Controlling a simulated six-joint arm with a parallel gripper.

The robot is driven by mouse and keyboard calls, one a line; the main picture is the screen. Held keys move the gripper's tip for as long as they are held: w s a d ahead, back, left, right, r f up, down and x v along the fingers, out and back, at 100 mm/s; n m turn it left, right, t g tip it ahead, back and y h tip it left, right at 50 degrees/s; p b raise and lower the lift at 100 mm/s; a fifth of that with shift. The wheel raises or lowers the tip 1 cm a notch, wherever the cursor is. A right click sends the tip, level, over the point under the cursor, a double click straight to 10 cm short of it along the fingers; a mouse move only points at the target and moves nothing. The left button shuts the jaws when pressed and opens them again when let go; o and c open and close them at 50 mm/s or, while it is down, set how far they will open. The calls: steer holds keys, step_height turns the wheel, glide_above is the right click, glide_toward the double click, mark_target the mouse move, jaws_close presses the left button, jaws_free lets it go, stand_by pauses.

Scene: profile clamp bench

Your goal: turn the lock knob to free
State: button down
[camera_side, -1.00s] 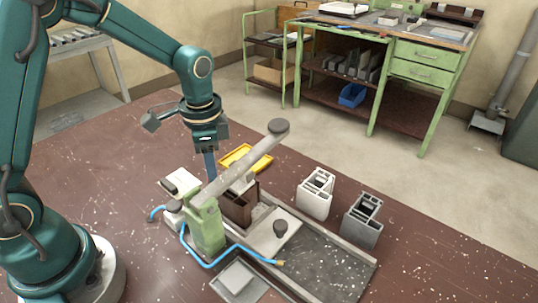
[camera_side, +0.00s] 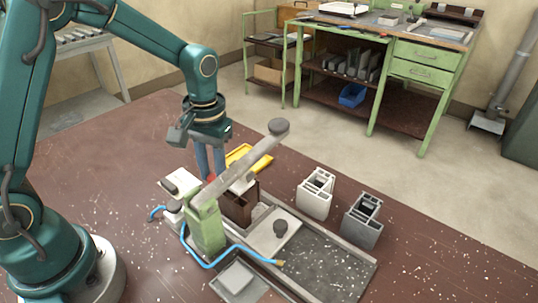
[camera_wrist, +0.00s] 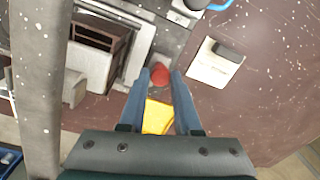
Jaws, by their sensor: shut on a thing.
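The red lock knob (camera_wrist: 160,75) sits at the edge of the clamp fixture in the wrist view. My gripper (camera_wrist: 160,78) is shut on it, one blue finger on each side. In the side view my gripper (camera_side: 210,176) points down behind the grey clamp lever (camera_side: 240,160), and only a little red of the knob (camera_side: 211,178) shows. The lever slants up from the green clamp post (camera_side: 206,230) to a dark end ball. A brown hollow profile (camera_side: 236,210) stands in the fixture; it also shows in the wrist view (camera_wrist: 95,35). The knob's underside is hidden.
The lever (camera_wrist: 38,80) runs close along the left of the wrist view. A yellow tray (camera_side: 262,164) lies behind the fixture. A cream block (camera_side: 178,183) and a blue hose (camera_side: 200,262) are near the post. Two profiles, white (camera_side: 314,196) and grey (camera_side: 361,228), stand at right.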

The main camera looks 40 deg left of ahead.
steer(key=shift+n, duration=0.9)
steer(key=c, duration=0.6)
jaws_free()
steer(key=shift+r, duration=0.1)
steer(key=shift+w+d+r, duration=0.1)
steer(key=shift+r, duration=2.4)
